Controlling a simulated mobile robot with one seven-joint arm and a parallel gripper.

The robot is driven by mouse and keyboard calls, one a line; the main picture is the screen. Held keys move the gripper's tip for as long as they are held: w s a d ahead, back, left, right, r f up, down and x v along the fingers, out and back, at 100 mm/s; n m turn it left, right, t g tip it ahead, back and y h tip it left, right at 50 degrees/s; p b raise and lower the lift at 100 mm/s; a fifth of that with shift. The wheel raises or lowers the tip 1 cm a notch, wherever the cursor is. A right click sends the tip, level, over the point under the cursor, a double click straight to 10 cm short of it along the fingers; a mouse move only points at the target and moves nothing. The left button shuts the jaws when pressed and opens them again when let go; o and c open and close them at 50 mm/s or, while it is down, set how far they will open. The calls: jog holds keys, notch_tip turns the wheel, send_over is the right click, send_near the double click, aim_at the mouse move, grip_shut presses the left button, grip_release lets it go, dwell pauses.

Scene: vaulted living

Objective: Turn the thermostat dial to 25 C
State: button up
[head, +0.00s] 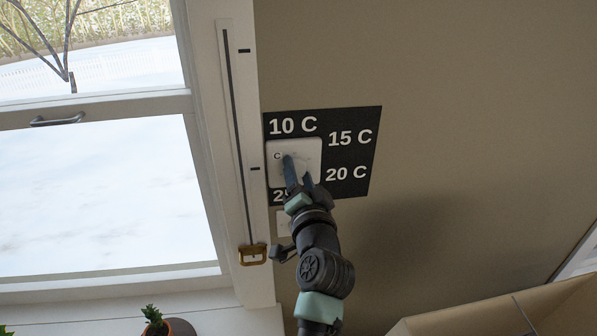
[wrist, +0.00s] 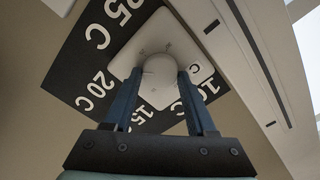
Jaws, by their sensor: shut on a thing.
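The thermostat is a white rounded-square plate (head: 310,152) on a dark panel (head: 352,155) on the wall. The panel is marked 10 C, 15 C, 20 C and 25 C. My gripper (head: 298,160) reaches up to the plate and hides the dial and part of the 25 C mark in the head view. In the wrist view the round white dial (wrist: 159,70) sits between the two blue fingers of my gripper (wrist: 158,82), which are closed on its sides. The 25 C mark lies at the upper left there. I cannot tell which mark the dial points to.
A window (head: 95,200) with a white frame is to the left. A vertical slotted strip (head: 238,140) with a brass handle (head: 252,254) runs beside the panel. A small white plate (head: 283,222) is below it. A potted plant (head: 154,322) and a cardboard-coloured box (head: 500,312) are low down.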

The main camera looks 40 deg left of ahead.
jog(key=m+p, duration=0.1)
jog(key=m, duration=0.3)
jog(key=shift+f+m, duration=0.1)
jog(key=shift+m, duration=0.2)
jog(key=shift+f+m+p, duration=0.1)
jog(key=shift+m+p, duration=0.7)
jog(key=shift+m, duration=1.1)
jog(key=o, duration=1.3)
jog(key=shift+o, duration=0.2)
jog(key=shift+d, duration=0.1)
